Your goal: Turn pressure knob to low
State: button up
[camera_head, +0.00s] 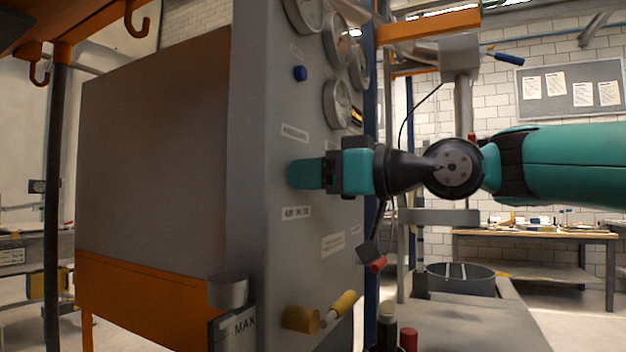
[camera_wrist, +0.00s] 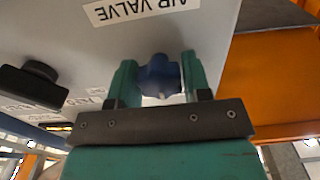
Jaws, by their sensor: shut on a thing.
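A blue lobed knob (camera_wrist: 158,76) sits on the grey panel (camera_wrist: 215,25), between the two green fingers of my gripper (camera_wrist: 159,68) in the wrist view. The gripper is shut on this knob, with a finger at each side. In the head view my gripper (camera_head: 304,174) reaches from the right to the panel (camera_head: 262,130) and hides the held knob. A label reading AIR VALVE (camera_wrist: 140,10) is beside the knob in the wrist view. I cannot tell from the labels which control is the pressure knob, nor read the held knob's setting.
Several round gauges (camera_head: 337,103) and a small blue knob (camera_head: 300,73) are above my gripper. A yellow-handled lever (camera_head: 342,305) and a grey cylinder (camera_head: 228,290) stick out below. A black knob (camera_wrist: 33,82) is left in the wrist view. A workbench (camera_head: 540,236) stands behind.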

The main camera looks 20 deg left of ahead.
jog(key=shift+f, duration=0.1)
jog(key=o, duration=0.9)
jog(key=d, duration=0.5)
jog(key=s+d+b, duration=0.1)
jog(key=d, duration=0.5)
jog(key=d+b, duration=0.1)
jog(key=d, duration=0.5)
jog(key=shift+s+d, duration=0.15)
jog(key=shift+s, duration=0.05)
